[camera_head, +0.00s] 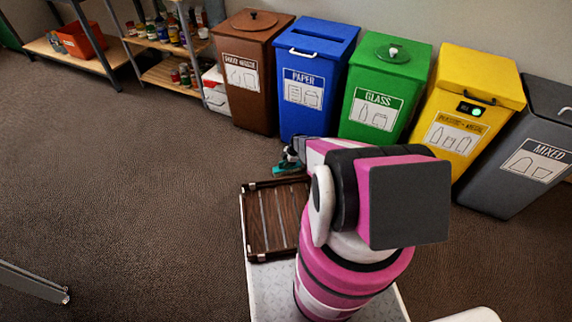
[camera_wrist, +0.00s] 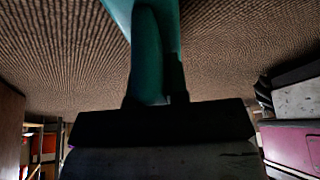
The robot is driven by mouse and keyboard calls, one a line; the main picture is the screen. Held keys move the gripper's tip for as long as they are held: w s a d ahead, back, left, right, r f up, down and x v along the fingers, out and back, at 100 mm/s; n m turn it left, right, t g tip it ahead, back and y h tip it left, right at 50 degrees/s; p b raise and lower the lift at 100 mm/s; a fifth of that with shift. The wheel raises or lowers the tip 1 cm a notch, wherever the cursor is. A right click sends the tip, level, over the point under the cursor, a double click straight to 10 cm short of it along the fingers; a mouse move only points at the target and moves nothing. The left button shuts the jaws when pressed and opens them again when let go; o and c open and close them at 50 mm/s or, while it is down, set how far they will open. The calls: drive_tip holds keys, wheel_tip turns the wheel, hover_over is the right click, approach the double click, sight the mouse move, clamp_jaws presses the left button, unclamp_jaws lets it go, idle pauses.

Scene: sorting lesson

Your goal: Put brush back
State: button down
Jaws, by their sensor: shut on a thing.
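The teal brush (camera_head: 288,163) shows in the head view just beyond the far edge of the brown slatted tray, over the carpet. My gripper (camera_head: 299,149) is at its upper end, partly hidden by my pink and black arm. In the wrist view the brush's teal handle (camera_wrist: 148,45) runs up from the dark gripper jaws (camera_wrist: 165,100), which are shut on it. The bristle end is not clear in either view. Whether the brush touches the floor, I cannot tell.
The brown tray (camera_head: 246,225) looks empty. Brown (camera_head: 250,95), blue (camera_head: 308,95), green (camera_head: 380,110), yellow (camera_head: 462,110) and grey (camera_head: 505,165) bins line the wall. A shelf (camera_head: 165,75) with bottles stands back left. The carpet at left is mostly clear.

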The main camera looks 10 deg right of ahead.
drive_tip(key=c, duration=1.1)
unclamp_jaws()
drive_tip(key=v, duration=1.2)
drive_tip(key=shift+a, duration=0.1)
drive_tip(key=s+a+r+m+h, duration=0.1)
drive_tip(key=s+r+m, duration=0.5)
drive_tip(key=r, duration=0.6)
drive_tip(key=s+a+r+m+h, duration=0.1)
drive_tip(key=s+r+m+h, duration=0.1)
drive_tip(key=s+r+m, duration=0.5)
drive_tip(key=s+a+r+m+h, duration=0.1)
drive_tip(key=s+r+m, duration=0.5)
drive_tip(key=r, duration=1.3)
drive_tip(key=shift+s+a+r+m+t+h, duration=0.1)
drive_tip(key=shift+s+a+m+t+h, duration=0.1)
drive_tip(key=shift+s, duration=0.55)
drive_tip(key=shift+s+a+r+m+t+h, duration=0.1)
drive_tip(key=shift+s+a+m+t, duration=0.15)
drive_tip(key=shift+s, duration=0.5)
